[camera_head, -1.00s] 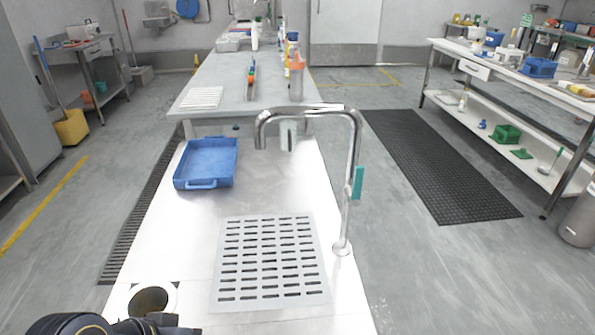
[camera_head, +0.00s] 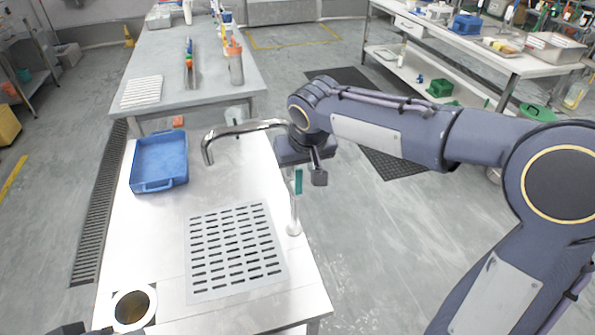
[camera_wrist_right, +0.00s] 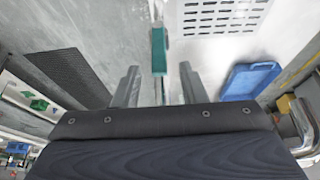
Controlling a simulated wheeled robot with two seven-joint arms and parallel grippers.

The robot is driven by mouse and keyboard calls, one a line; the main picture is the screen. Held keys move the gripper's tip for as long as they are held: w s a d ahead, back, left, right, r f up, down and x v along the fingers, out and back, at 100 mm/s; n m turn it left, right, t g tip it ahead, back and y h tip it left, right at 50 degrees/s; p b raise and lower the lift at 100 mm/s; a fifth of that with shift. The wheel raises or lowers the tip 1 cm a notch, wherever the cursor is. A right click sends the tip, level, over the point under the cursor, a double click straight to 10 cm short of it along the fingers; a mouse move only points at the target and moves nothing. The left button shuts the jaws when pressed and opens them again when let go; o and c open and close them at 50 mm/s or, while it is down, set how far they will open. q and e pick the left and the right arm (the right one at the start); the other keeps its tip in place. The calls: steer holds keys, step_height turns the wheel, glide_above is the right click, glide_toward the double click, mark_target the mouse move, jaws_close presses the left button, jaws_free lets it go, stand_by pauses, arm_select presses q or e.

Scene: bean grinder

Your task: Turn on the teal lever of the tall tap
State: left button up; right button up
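The tall tap (camera_head: 293,213) stands at the right edge of the white counter, its spout bending over to the left. Its teal lever (camera_head: 298,181) hangs on the right side of the pipe, just below my right gripper (camera_head: 310,172). In the right wrist view the teal lever (camera_wrist_right: 158,52) lies ahead of my right gripper (camera_wrist_right: 159,85), roughly between the lines of its two spread fingers. The fingers are apart with nothing held, and I see no contact with the lever. My right wrist hides the upper part of the tap's pipe. Only a dark sliver of my left arm shows at the lower left.
A perforated drain plate (camera_head: 236,250) lies left of the tap's foot. A blue tray (camera_head: 160,163) sits farther back, also in the right wrist view (camera_wrist_right: 250,80). A round hole (camera_head: 133,308) is at the front left. Open floor lies right of the counter.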

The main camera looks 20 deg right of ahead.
mark_target(298, 175)
steer(key=x, duration=0.5)
steer(key=shift+f, duration=0.15)
jaws_close()
